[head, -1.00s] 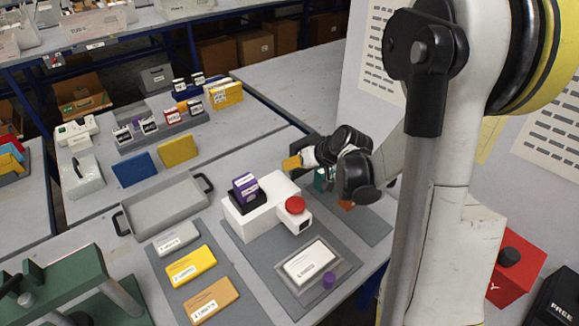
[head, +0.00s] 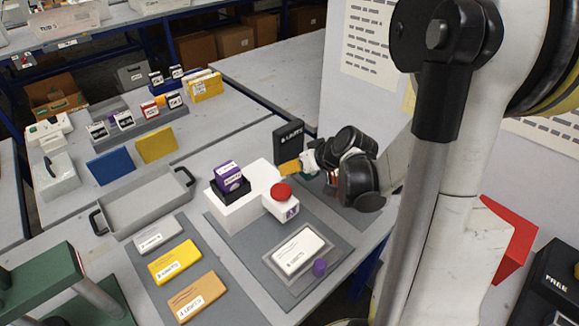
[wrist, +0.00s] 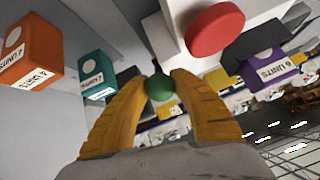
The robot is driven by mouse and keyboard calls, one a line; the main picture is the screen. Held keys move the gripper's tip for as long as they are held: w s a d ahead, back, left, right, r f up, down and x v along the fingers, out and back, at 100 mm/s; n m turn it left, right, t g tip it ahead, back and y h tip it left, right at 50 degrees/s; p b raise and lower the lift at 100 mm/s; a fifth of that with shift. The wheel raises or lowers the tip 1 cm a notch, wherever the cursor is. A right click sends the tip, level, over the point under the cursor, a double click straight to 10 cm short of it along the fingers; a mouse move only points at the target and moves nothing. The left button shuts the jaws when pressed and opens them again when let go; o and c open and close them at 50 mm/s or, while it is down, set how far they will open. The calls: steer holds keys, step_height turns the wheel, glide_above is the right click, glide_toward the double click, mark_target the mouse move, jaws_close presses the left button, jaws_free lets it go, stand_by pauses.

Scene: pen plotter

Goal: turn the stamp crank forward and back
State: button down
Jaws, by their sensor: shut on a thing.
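The stamp machine is a white box (head: 240,207) on a grey mat, with a red button (head: 281,192) on its front part and a purple block (head: 228,176) in a black holder on top. A small window under the button shows purple. My gripper (head: 291,168) is at the machine's far right side. In the wrist view, its yellow fingers (wrist: 160,92) are shut on a round green knob (wrist: 160,87), which looks like the crank's handle. A thin dark stem rises from the knob. In the head view the knob is hidden by my gripper.
A dark labelled panel (head: 288,143) stands just behind my gripper. Orange (wrist: 32,52) and teal (wrist: 97,73) blocks are near it in the wrist view. An empty grey tray (head: 146,206) is at left.

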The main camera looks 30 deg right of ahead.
steer(key=shift+s, duration=0.1)
stand_by(0.3)
steer(key=c, duration=1)
jaws_free()
steer(key=v, duration=1.2)
